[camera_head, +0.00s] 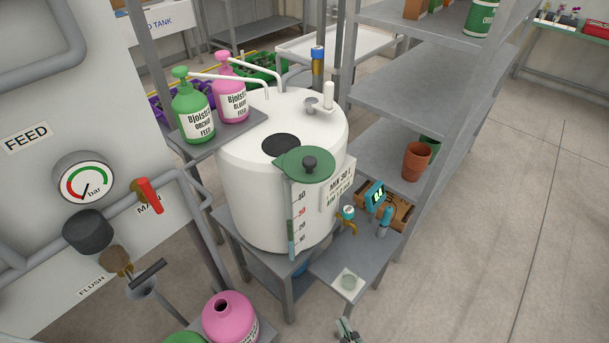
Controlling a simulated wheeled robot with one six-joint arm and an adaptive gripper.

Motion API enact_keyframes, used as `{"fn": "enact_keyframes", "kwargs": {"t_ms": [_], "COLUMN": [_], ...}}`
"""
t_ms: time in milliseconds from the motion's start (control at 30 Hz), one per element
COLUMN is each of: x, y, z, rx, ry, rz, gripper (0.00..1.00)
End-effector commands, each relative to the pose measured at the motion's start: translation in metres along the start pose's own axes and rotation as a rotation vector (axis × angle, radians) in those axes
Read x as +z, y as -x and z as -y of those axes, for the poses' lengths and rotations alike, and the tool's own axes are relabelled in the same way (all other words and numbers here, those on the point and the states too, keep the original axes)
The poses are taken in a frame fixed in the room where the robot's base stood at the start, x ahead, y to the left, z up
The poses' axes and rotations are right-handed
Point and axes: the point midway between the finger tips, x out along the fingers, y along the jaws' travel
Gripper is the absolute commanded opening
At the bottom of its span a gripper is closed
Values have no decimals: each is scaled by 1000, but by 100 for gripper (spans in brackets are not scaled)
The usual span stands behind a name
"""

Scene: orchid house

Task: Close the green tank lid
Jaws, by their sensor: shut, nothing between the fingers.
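The white tank (240,185) stands on a grey metal stand in the middle of the view. Its green lid (323,172), round with a black knob, sits off to the front right of the dark round opening (280,146) in the tank top. The lid overhangs the tank's front rim, and the opening is largely uncovered. My gripper (347,328) shows at the bottom edge, small and partly cut off. It is shut and empty, well below and apart from the lid.
Green (192,116) and pink (231,95) feed bottles stand on a shelf left of the tank, their spouts reaching over its top. A low shelf (333,262) with a meter (376,194) is in front. Grey shelving (405,100) stands right; floor beyond is clear.

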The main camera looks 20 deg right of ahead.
Motion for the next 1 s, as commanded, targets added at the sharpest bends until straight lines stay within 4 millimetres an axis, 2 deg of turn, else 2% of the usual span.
{"fn": "enact_keyframes", "kwargs": {"t_ms": [33,200,400,500,667,800,1000], "x": [-13,-52,-108,-139,-189,-229,-266], "y": [-14,-50,-77,-85,-86,-78,-62], "z": [1,0,-1,-1,-1,1,5], "rx": [15,97,219,285,393,485,576], "ry": [12,33,5,-32,-123,-230,-368], "rz": [-11,-21,-44,-58,-83,-99,-107], "gripper": [0,0,0,0,0,0,0]}}
